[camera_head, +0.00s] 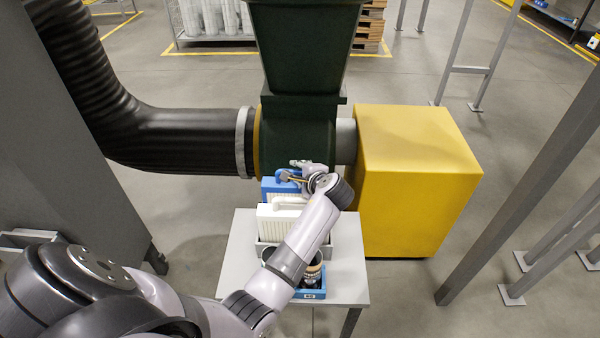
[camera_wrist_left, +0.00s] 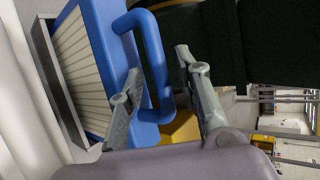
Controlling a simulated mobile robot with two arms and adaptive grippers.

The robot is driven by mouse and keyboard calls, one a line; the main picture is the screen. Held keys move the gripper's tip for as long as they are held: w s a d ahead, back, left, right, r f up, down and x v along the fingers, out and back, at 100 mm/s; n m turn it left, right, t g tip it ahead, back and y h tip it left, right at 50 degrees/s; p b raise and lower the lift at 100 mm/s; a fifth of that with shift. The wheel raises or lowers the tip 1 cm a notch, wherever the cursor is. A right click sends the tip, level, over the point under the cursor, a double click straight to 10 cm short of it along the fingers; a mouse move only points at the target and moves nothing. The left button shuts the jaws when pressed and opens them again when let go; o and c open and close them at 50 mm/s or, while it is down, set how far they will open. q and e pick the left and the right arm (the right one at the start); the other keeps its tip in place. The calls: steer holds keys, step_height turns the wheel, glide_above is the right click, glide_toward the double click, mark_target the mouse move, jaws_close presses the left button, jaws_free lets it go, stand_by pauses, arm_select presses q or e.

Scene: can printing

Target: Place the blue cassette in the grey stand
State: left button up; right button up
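The blue cassette (camera_head: 270,188), with a blue frame and cream pleats, stands upright at the table's far end, behind a white cassette (camera_head: 278,222). In the left wrist view the blue cassette (camera_wrist_left: 104,45) fills the left side, and its blue handle (camera_wrist_left: 155,50) passes between my fingers. My left gripper (camera_head: 291,172) is open around the handle, with a visible gap to the right finger. A grey stand (camera_head: 263,251) shows low around the white cassette. A grey metal edge (camera_wrist_left: 62,95) runs along the blue cassette; I cannot tell whether it belongs to the stand. My right gripper is out of view.
A blue tray (camera_head: 312,295) with dark round containers sits at the front of the grey table (camera_head: 236,268), partly under my left arm. A dark green machine (camera_head: 297,130) rises directly behind the table. A yellow box (camera_head: 415,185) stands close on the right.

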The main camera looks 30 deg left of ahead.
arm_select(q)
steer(key=shift+s+d+r+p, duration=0.1)
steer(key=shift+d+r+p, duration=0.1)
steer(key=shift+r+p, duration=0.15)
steer(key=p+v, duration=0.9)
steer(key=v, duration=0.2)
steer(key=shift+s+d, duration=0.15)
steer(key=shift+s, duration=0.05)
